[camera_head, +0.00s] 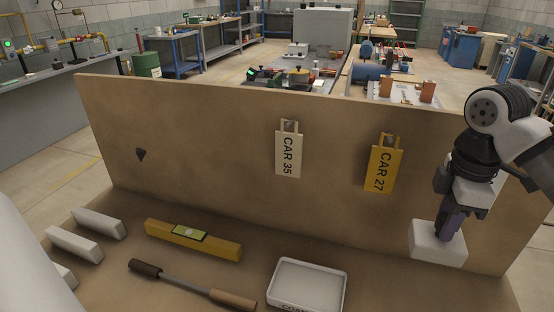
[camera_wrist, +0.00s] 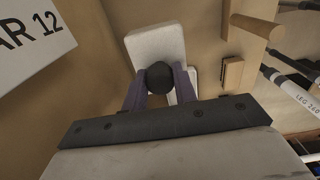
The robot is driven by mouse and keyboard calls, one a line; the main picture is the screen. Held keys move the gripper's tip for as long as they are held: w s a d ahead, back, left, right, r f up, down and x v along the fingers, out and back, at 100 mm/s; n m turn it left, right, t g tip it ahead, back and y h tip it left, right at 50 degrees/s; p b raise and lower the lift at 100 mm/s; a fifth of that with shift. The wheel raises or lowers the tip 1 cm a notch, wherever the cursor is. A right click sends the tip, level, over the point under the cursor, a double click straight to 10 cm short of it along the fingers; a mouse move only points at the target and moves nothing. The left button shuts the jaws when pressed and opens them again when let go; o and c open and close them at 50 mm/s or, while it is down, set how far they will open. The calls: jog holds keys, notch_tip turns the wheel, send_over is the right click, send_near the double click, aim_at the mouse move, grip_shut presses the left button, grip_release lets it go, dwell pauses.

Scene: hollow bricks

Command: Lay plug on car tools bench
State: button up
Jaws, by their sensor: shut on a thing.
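My gripper (camera_head: 447,232) is at the right of the head view, pointing down, with purple fingers. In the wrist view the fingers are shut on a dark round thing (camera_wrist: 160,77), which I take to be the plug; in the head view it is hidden. A pale block (camera_head: 437,245) is just beyond the fingertips; it also shows in the wrist view (camera_wrist: 155,44). I cannot tell whether the plug touches it. The brown bench (camera_head: 190,275) has an upright back panel (camera_head: 230,140) with hanging tags, CAR 35 (camera_head: 288,155) and CAR 27 (camera_head: 383,170).
On the bench lie a yellow spirit level (camera_head: 165,233), a dark-and-brown-handled tool (camera_head: 190,286), a white tray (camera_head: 307,284) and several pale blocks (camera_head: 99,222) at left. A dark pointed mark or peg (camera_head: 141,154) is on the panel. Bare surface lies between tray and gripper.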

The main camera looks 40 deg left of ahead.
jog(key=shift+w+a, duration=0.3)
jog(key=shift+a, duration=0.25)
notch_tip(320, 180, down, 20)
jog(key=shift+p, duration=1.05)
jog(key=o, duration=1)
jog(key=shift+c, duration=0.2)
notch_tip(320, 180, up, 12)
jog(key=shift+d+r+b, duration=0.1)
jog(key=shift+b, duration=1)
